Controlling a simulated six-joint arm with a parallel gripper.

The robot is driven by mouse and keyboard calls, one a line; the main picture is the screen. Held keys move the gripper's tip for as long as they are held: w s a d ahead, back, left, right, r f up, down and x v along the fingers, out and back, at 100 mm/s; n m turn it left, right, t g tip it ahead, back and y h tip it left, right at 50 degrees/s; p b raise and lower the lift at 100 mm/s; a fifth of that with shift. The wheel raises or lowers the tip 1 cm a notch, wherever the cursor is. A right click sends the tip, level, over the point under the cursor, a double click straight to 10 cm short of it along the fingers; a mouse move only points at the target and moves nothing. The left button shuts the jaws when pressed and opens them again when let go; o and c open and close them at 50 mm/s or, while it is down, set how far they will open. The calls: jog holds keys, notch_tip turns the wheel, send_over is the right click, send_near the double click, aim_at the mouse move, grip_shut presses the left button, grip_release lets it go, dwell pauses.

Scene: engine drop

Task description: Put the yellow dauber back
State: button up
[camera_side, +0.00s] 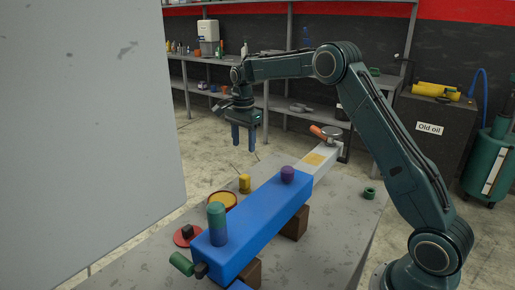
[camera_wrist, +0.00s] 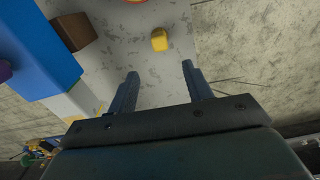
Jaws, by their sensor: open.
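My gripper (camera_side: 243,142) is open and empty, pointing down above the dauber with a clear gap. In the wrist view its fingers (camera_wrist: 160,71) are spread with nothing between them.
The right tabletop is mostly free.

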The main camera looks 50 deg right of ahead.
jog(key=s+a+r+n+t, duration=0.1)
jog(key=s+a+r+n, duration=0.35)
jog(key=s+r, duration=0.3)
jog(key=s+a+r+n+t, duration=0.2)
jog(key=s+a+r+n, duration=0.3)
jog(key=s, duration=0.4)
jog(key=s+a+f+n+t, duration=0.1)
jog(key=s+n, duration=0.3)
jog(key=s, duration=0.6)
jog(key=s+a+f+n+t, duration=0.1)
jog(key=s+a+n, duration=0.2)
jog(key=s, duration=0.7)
jog(key=shift+s+a+f+n+t, duration=0.2)
jog(key=shift+s+a+n+t, duration=0.15)
jog(key=shift+n, duration=0.7)
